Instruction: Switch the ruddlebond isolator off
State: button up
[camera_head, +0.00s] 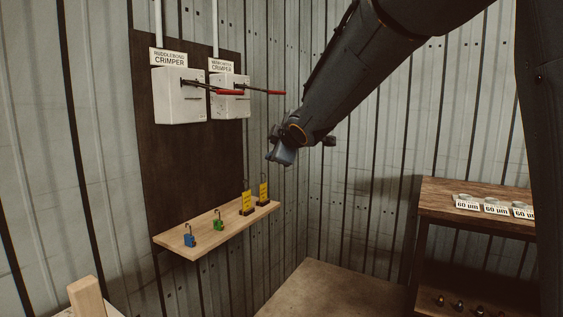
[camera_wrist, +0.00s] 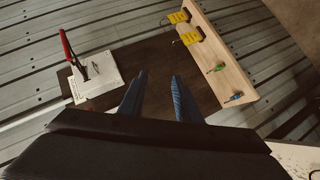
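The ruddlebond crimper isolator (camera_head: 180,97) is a white box at the upper left of the dark board, under its name plate. Its dark lever with a red grip (camera_head: 230,92) sticks out to the right. A second, similar isolator (camera_head: 228,104) is beside it on the right; its plate's first word is hard to read. My gripper (camera_head: 280,157) is right of and below both boxes, touching neither. In the wrist view my gripper (camera_wrist: 158,88) is open and empty. One white box (camera_wrist: 97,78) with a red lever shows at left there; its label is unreadable.
Below the boxes a wooden shelf (camera_head: 205,232) holds a blue padlock (camera_head: 189,240), a green padlock (camera_head: 218,225) and two yellow tags (camera_head: 247,202). A wooden rack (camera_head: 470,212) with labelled items stands at right. Space between my gripper and the boxes looks clear.

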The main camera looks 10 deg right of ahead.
jog(key=f, duration=0.1)
jog(key=s+d+f, duration=0.1)
jog(key=m, duration=0.1)
jog(key=shift+s+d+f+g+h, duration=0.25)
jog(key=shift+s+f+g+h, duration=0.05)
jog(key=shift+s+f+h, duration=0.1)
jog(key=shift+c, duration=0.3)
